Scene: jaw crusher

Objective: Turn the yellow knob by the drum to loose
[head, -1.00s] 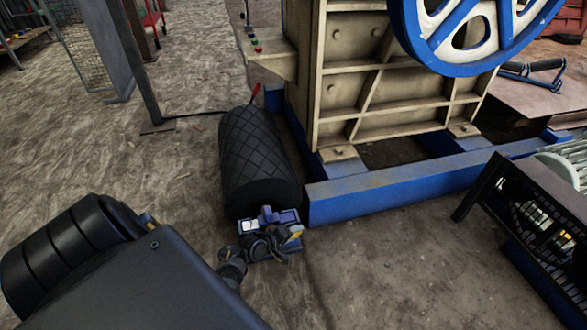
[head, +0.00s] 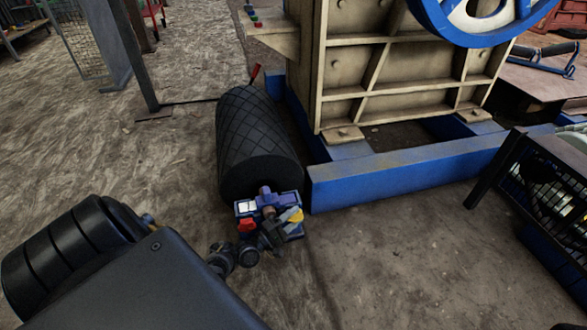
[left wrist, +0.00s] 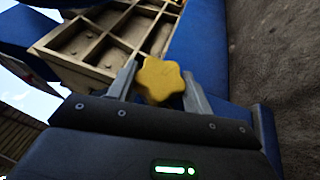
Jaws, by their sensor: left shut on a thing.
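The yellow knob (left wrist: 160,80) is star-shaped and sits between the two fingers of my left gripper (left wrist: 158,88) in the left wrist view. In the head view the knob (head: 296,215) shows as a small yellow spot at the end of the black drum (head: 258,135). My left gripper (head: 284,226) is there too, shut on the knob. My right gripper is not in view.
A blue frame beam (head: 420,170) and the cream crusher body (head: 400,75) stand right of the drum. A red lever (head: 254,74) is at the drum's far end. A dark mesh guard (head: 545,185) is at the right. Bare ground (head: 400,260) lies in front.

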